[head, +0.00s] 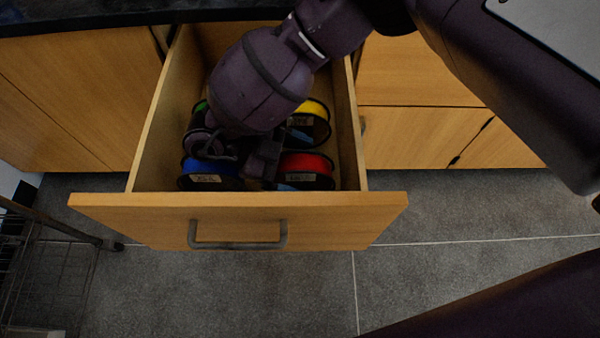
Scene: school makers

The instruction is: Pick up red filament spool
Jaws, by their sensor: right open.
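The red filament spool (307,168) lies at the front right of an open wooden drawer (240,207). It has black flanges and a pale label on its front. My right gripper (246,172) is down inside the drawer, just left of the red spool, between it and the blue spool (208,170). The jaws are open, though the fingers are small and dark and partly lost against the spools. I cannot tell whether a finger touches the red spool. My left gripper is not in view.
A yellow spool (313,118) lies behind the red one, and a green spool (200,107) shows behind the blue one, partly hidden by my arm. A dark countertop (100,14) overhangs the cabinets. A wire cart (40,270) stands at the left. Floor before the drawer is clear.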

